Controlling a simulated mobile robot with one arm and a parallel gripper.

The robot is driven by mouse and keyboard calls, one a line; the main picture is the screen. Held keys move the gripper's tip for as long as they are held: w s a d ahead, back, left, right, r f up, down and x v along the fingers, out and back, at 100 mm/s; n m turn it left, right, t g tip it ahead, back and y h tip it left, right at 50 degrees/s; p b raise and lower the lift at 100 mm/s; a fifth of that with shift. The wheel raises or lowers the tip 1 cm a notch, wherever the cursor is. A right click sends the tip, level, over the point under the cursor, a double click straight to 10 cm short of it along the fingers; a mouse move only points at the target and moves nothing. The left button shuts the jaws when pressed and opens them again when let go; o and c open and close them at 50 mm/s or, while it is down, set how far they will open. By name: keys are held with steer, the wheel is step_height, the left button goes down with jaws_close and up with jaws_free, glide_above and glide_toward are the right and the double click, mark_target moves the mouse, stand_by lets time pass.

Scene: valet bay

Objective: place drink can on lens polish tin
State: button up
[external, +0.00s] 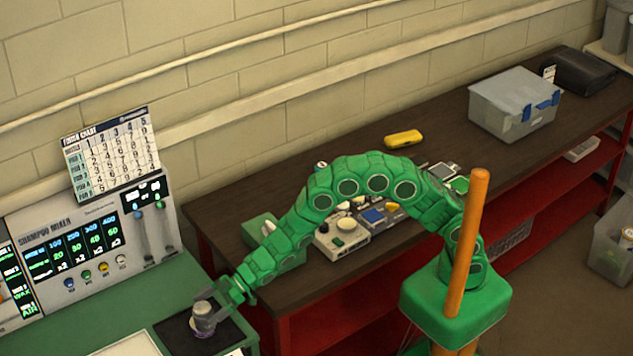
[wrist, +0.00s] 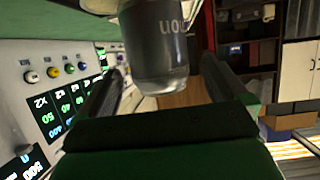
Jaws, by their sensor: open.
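A small grey drink can (external: 204,314) stands upright on a black mat at the lower left in the external view. In the wrist view the dark grey can (wrist: 157,45), with pale lettering, is between my fingers, its upper part cut off by the frame. My gripper (external: 222,300) is at the can's right side with its jaws open; the wrist view shows a finger on each side of the can (wrist: 165,75). A paler band shows low on the can in the external view; I cannot tell whether it is the lens polish tin beneath it.
The black mat (external: 178,338) lies on a green counter (external: 105,325) before the shampoo mixer panel (external: 85,250). My arm arches over the bench.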

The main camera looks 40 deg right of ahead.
steer(key=shift+d+r, duration=0.25)
steer(key=shift+r, duration=1.6)
steer(key=shift+d+r, duration=0.2)
steer(key=shift+r, duration=1.6)
